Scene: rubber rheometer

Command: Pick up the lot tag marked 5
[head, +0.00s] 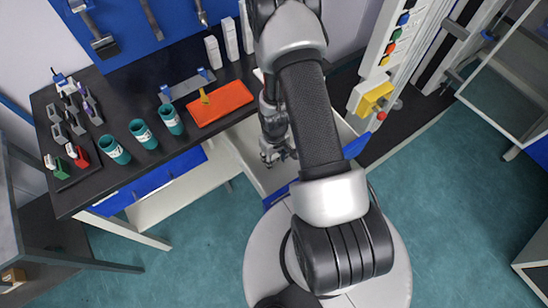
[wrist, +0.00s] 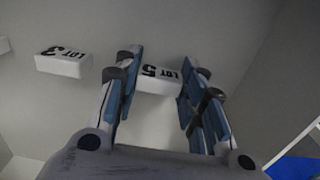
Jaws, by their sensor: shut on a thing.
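The lot tag marked 5 (wrist: 158,80) is a small white block with black lettering, upside down in the wrist view. It sits between the two blue-padded fingers of my gripper (wrist: 156,88), which are shut on it. A similar white tag marked 3 (wrist: 63,62) lies to the left, apart from my gripper. In the head view my gripper (head: 279,155) reaches down into a pale open drawer (head: 240,150) below the bench; the tags cannot be made out there.
The black bench (head: 110,110) bears several teal cups (head: 143,134), an orange mat (head: 221,103) and a rack of small parts at its left. A machine panel with coloured buttons (head: 397,35) stands to the right. The drawer's walls surround my gripper. Open floor lies in front.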

